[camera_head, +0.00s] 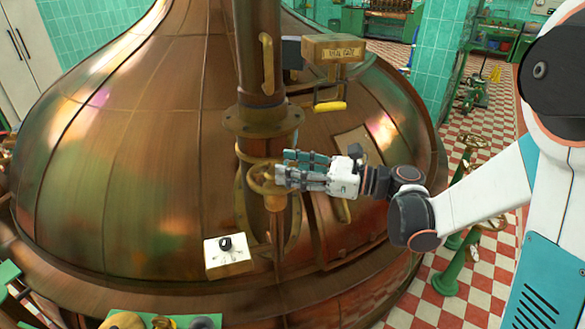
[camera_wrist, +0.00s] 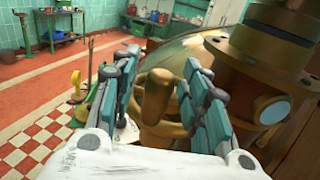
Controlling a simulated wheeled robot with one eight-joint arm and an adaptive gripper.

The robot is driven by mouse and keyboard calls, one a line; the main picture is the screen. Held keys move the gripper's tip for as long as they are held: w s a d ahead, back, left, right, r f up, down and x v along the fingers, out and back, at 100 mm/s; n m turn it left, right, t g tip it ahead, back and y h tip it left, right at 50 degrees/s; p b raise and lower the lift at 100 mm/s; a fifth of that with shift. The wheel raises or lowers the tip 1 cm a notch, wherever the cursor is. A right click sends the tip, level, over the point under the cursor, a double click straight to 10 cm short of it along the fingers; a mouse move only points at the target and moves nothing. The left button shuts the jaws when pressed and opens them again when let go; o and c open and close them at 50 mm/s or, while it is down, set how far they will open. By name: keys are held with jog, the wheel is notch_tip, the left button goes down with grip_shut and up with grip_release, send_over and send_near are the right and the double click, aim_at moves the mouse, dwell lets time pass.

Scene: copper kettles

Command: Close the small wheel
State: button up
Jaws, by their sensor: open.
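The small wheel (camera_head: 262,180) is a brass handwheel on the front of the copper kettle, below the flange of the vertical pipe. My gripper (camera_head: 283,167) reaches in from the right with its teal fingers at the wheel's right side. In the wrist view, my gripper (camera_wrist: 162,62) is open, with one finger row on each side of the brass wheel (camera_wrist: 157,95). Part of the wheel lies between the fingers. I cannot tell whether the fingers touch it. The wheel's lower part is hidden by the white palm in the wrist view.
The copper kettle (camera_head: 130,150) fills most of the head view. The flanged pipe (camera_head: 262,120) stands just above the wheel. A white switch box (camera_head: 228,257) sits lower left. Green-stemmed valves (camera_head: 447,280) stand on the checkered floor (camera_head: 480,260) at the right.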

grip_shut()
